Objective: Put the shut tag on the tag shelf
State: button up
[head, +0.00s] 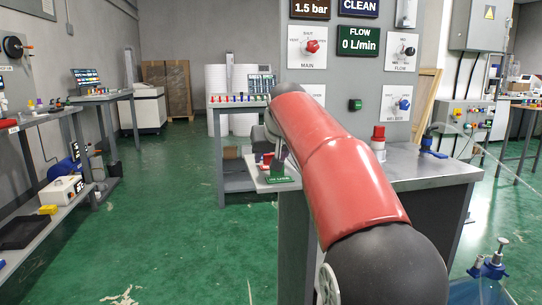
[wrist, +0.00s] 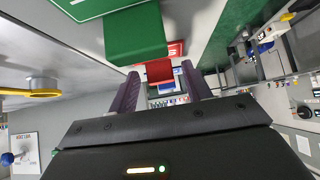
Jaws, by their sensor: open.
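A small pale shelf (head: 262,184) juts from the left side of the metal bench and carries a green tag (head: 279,180) in front and a red tag (head: 266,159) behind it. In the wrist view, the green tag (wrist: 137,38) is close at the top, with the red tag (wrist: 159,71) beyond it and a bit of blue behind. The lettering is too small or cut off to tell which is the shut tag. My gripper (wrist: 161,72) is open, its two purple fingers apart, with the red tag in line between the fingertips. I cannot tell whether they touch.
A grey panel (head: 341,75) with knobs and signs stands behind the metal bench (head: 425,170). A red-topped fitting (head: 378,142) and blue valve (head: 432,142) stand on the bench. A table (head: 221,160) with coloured items is farther back. Green floor at left is clear.

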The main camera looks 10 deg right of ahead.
jog(key=v, duration=1.2)
jog(key=s+f+g, duration=0.3)
jog(key=s+f, duration=2.6)
jog(key=f, duration=0.1)
jog(key=shift+s, duration=0.25)
